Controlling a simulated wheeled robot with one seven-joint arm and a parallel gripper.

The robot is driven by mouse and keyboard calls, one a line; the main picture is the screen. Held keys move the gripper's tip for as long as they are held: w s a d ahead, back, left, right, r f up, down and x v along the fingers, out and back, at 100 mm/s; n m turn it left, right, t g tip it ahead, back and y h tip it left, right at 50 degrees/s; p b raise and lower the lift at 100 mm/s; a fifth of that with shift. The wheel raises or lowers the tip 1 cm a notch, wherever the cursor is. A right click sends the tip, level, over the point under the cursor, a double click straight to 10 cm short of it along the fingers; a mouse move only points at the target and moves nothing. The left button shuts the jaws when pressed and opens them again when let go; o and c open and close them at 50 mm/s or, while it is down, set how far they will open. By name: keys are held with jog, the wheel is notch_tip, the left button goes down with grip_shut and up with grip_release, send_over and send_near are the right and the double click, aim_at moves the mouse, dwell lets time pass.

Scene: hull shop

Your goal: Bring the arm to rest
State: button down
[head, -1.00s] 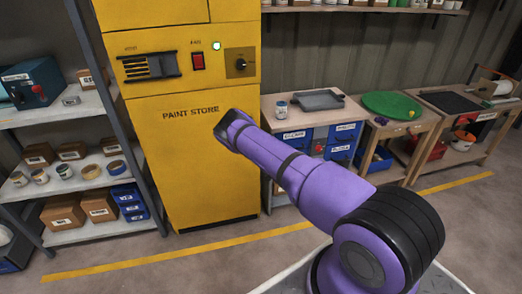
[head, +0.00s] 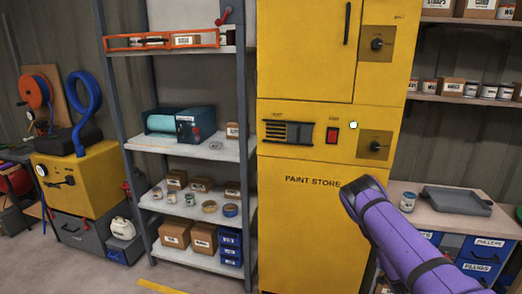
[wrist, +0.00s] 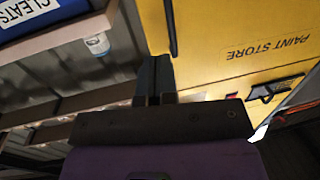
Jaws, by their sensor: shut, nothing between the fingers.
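My purple arm (head: 392,232) reaches in from the lower right of the head view, its dark end in front of the yellow paint store cabinet (head: 302,232). My gripper is not visible in the head view. In the wrist view my gripper (wrist: 155,78) shows as two dark fingers, shut together with nothing between them. The cabinet's yellow front (wrist: 235,35) fills the upper right there, its lettering upside down. Whether the fingers touch anything cannot be told, but no contact shows.
A grey shelf unit (head: 208,148) with boxes and tins stands left of the cabinet. A workbench (head: 430,212) with a grey tray (head: 456,201) and blue bins (head: 487,247) stands to the right. A yellow machine (head: 85,180) with hoses is at far left. Bare floor lies at lower left.

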jog(key=w+a+r+m+g+h, duration=0.1)
jog(key=w+r+m+g, duration=0.1)
jog(key=r, duration=0.8)
jog(key=w+a+r+m+g+h, duration=0.1)
jog(key=w+r+m+g+h, duration=0.15)
jog(key=r, duration=0.85)
jog(key=s+a+r+g+y, duration=0.1)
jog(key=s+a+r, duration=0.3)
jog(key=r, duration=0.5)
jog(key=s+a+r+g+y, duration=0.1)
jog(key=s+a+r+y, duration=0.15)
jog(key=r, duration=0.75)
jog(key=s+a+r+n+g+y, duration=0.1)
jog(key=s+a+r, duration=0.45)
jog(key=s, duration=0.35)
jog(key=s+a+r+n+g+y, duration=0.15)
jog(key=s+a+r, duration=0.25)
jog(key=s+r, duration=0.45)
jog(key=s+a+n+g, duration=0.1)
jog(key=s+a+n, duration=0.1)
jog(key=s, duration=1)
jog(key=s+a+n+g, duration=0.1)
jog(key=s+a+g, duration=0.1)
jog(key=s, duration=1.1)
jog(key=shift+s+a+r+n, duration=0.15)
jog(key=shift+a+r+n, duration=0.25)
jog(key=shift+a, duration=0.3)
